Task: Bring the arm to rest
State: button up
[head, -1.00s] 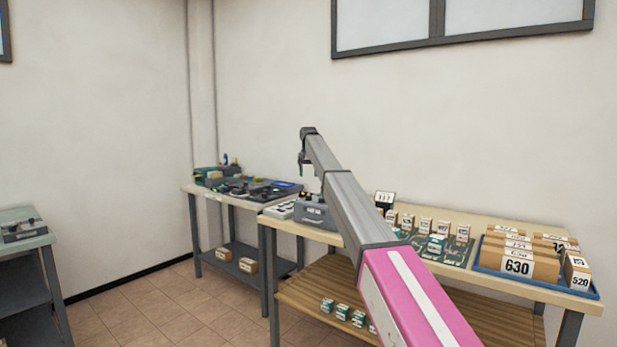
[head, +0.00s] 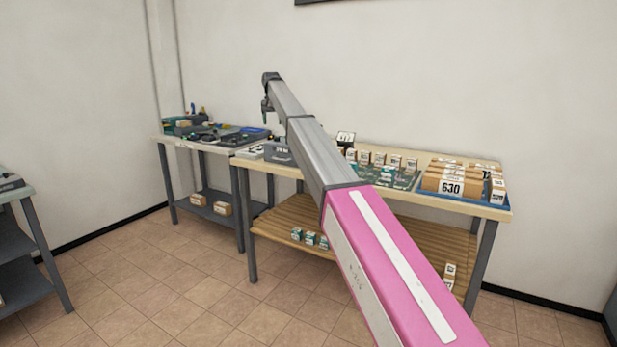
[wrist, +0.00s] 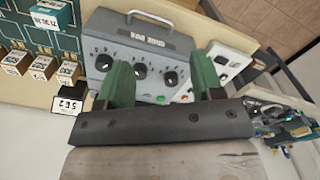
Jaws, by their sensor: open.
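My arm (head: 310,150) stretches out from the lower right of the head view, pink near me and grey farther out, over the workbench. My gripper (head: 267,105) hangs at its far end, small in the head view. In the wrist view my gripper (wrist: 165,85) shows two green fingers spread apart with nothing between them. Beyond the fingers is a grey device (wrist: 135,55) with a handle and several black knobs. I cannot tell the exact gap between the fingers and the device.
A wooden workbench (head: 470,204) carries a blue tray of boxes marked 630 (head: 451,188) and several small boxes. A second table (head: 190,143) with tools stands to the left. A grey table (head: 15,193) is at the far left. The tiled floor in front is clear.

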jog(key=s+d+f, duration=0.7)
jog(key=f, duration=0.4)
jog(key=s+d+f, duration=0.6)
jog(key=s+f, duration=0.2)
jog(key=f, duration=0.3)
jog(key=s+d+f, duration=0.7)
jog(key=f, duration=0.4)
jog(key=s+d+f, duration=0.5)
jog(key=s+f, duration=0.1)
jog(key=s, duration=0.5)
jog(key=s+d+f, duration=0.5)
jog(key=s+f, duration=0.1)
jog(key=s, duration=0.6)
jog(key=s+d+f, duration=0.5)
jog(key=s+f, duration=0.1)
jog(key=s, duration=0.6)
jog(key=shift+s+d, duration=0.15)
jog(key=shift+s, duration=0.1)
jog(key=shift+w+f, duration=0.1)
